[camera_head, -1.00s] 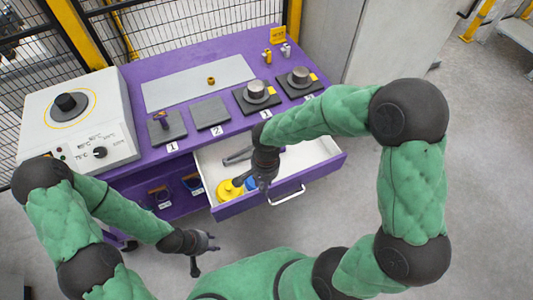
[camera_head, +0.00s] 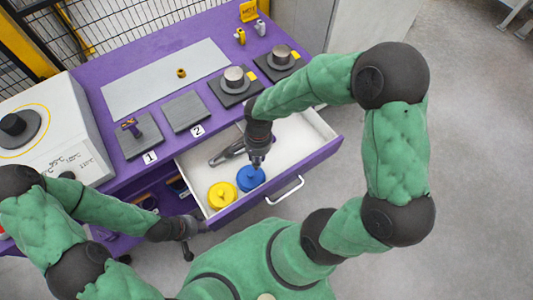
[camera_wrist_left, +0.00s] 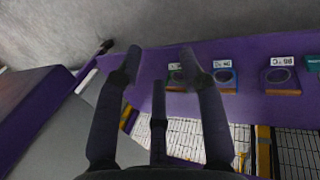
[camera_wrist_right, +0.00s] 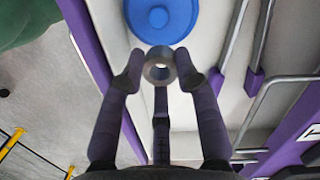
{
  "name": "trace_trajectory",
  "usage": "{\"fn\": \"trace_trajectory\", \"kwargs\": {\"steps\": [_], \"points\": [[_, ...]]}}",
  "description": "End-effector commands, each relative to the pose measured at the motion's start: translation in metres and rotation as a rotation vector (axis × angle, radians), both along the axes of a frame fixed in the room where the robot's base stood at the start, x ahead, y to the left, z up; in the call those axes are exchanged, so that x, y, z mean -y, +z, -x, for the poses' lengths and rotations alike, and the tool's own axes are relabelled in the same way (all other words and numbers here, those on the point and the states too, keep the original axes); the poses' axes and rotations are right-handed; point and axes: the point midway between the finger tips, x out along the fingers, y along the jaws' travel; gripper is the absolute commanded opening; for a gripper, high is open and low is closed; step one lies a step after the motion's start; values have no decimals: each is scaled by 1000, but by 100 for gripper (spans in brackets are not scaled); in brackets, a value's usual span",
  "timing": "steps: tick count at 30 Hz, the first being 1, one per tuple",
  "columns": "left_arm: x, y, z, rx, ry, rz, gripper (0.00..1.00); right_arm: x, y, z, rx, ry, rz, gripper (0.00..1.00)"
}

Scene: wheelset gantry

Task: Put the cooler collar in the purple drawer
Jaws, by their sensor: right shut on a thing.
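The purple drawer (camera_head: 318,160) is pulled open, with a white interior. My right gripper (camera_head: 257,163) points down over the drawer. In the right wrist view, it is shut on a small grey metal ring (camera_wrist_right: 160,65), apparently the cooler collar, gripped between its fingertips. The ring is too small to make out in the head view. A blue round disc (camera_head: 251,178) lies in the drawer just below the gripper; a yellow one (camera_head: 222,195) lies left of it. My left gripper (camera_head: 190,238) hangs left of the drawer; its fingers (camera_wrist_left: 160,65) are apart and empty in the left wrist view.
A grey tool (camera_head: 228,152) lies at the drawer's back left. A brass ring (camera_head: 181,72) lies on the grey mat.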

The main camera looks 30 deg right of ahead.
Motion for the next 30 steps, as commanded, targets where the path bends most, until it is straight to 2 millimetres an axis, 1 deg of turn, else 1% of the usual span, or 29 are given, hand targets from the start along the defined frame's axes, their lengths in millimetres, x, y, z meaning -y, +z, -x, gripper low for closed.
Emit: {"fn": "trace_trajectory", "kwargs": {"steps": [1,4,6,9,12,20,22,27,30], "points": [[0,-6,0,0,0,0,40,11,-8,-5,-2,-7,0,0],[0,-14,0,1,0,0,40,29,-19,-14,-2,-6,0,0],[0,-20,0,1,0,0,40,37,-33,-18,-4,-3,0,0],[0,-27,0,1,0,0,40,48,-48,-24,-2,-3,0,0],[0,-31,0,1,0,0,40,55,-57,-28,-1,-1,0,0],[0,-36,0,1,0,0,40,64,-68,-33,-1,0,0,0],[0,-40,-1,1,0,0,40,69,-76,-35,-1,-1,0,0],[0,-50,0,1,0,0,40,67,-101,-35,-3,1,-1,0],[0,-50,0,1,0,0,40,67,-103,-35,0,1,0,0]]}}
